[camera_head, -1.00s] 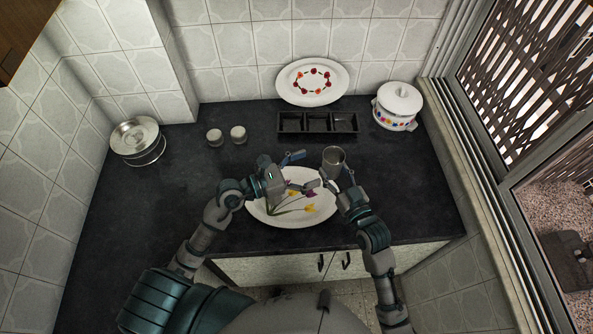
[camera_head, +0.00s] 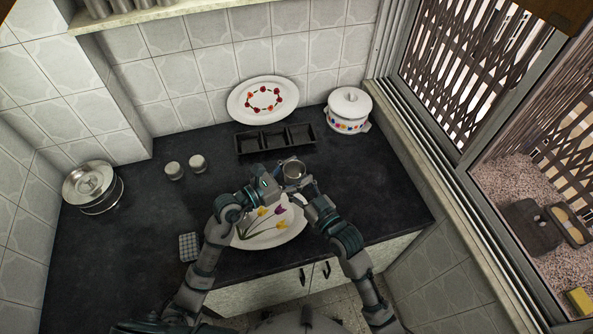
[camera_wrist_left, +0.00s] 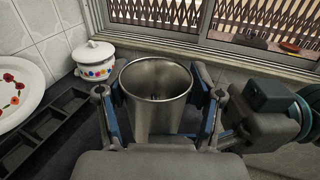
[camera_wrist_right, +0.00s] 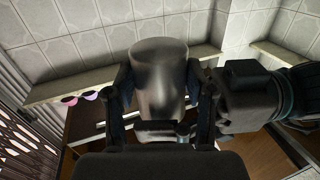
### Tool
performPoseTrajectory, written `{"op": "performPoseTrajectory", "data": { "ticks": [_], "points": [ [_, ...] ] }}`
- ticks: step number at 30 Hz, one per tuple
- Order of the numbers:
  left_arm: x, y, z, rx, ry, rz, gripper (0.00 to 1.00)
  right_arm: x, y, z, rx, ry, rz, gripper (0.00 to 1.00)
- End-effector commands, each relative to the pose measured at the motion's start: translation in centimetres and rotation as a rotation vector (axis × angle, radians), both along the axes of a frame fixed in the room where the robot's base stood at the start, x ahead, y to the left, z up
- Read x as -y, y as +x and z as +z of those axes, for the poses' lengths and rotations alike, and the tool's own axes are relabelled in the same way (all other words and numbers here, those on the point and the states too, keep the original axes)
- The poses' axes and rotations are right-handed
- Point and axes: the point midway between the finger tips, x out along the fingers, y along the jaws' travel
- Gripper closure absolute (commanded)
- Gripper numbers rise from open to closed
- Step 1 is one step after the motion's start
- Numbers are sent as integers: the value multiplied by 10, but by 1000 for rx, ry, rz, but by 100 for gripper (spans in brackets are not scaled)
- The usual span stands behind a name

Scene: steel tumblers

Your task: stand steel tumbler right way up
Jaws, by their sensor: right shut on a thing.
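The steel tumbler (camera_head: 294,171) is held above the counter, by the far edge of the flowered plate in the head view. Its open mouth faces up towards the head camera. My right gripper (camera_head: 306,186) is shut on it from the right. In the right wrist view the tumbler (camera_wrist_right: 160,75) stands between the fingers. My left gripper (camera_head: 274,182) is at its left side. In the left wrist view the tumbler (camera_wrist_left: 155,95) is between the spread left fingers, its rim clear; whether they touch is unclear. The tumbler's lower part is partly hidden.
The flowered oval plate (camera_head: 262,240) lies below my grippers. A black three-part tray (camera_head: 275,138) is behind. A lidded white pot (camera_head: 347,110) is at back right, two white cups (camera_head: 186,166) left, a steel pot (camera_head: 92,186) far left. Left-middle counter is clear.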

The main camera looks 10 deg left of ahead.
Motion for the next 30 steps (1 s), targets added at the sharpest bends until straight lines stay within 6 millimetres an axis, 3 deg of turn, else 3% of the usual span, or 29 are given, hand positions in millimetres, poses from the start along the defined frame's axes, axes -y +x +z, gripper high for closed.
{"op": "performPoseTrajectory", "data": {
  "ticks": [1,3,5,6,9,21,30],
  "points": [
    [1,-1,0,-1,0,-3,57,0,0,0,0,0,1,98],
    [1,-1,0,-1,0,-4,75,0,0,0,0,0,1,98],
    [2,-1,0,-2,-1,-6,78,-1,0,0,-1,-1,1,98],
    [2,-2,0,-2,-1,-7,78,-1,0,0,-1,-1,2,43],
    [2,-2,0,-2,-1,-6,78,-1,0,0,-1,-1,2,18],
    [1,-1,0,-1,-1,-3,78,3,-4,-1,-1,-1,0,17],
    [1,-1,0,0,0,-2,78,42,-48,-2,-2,-3,2,17]
  ]
}}
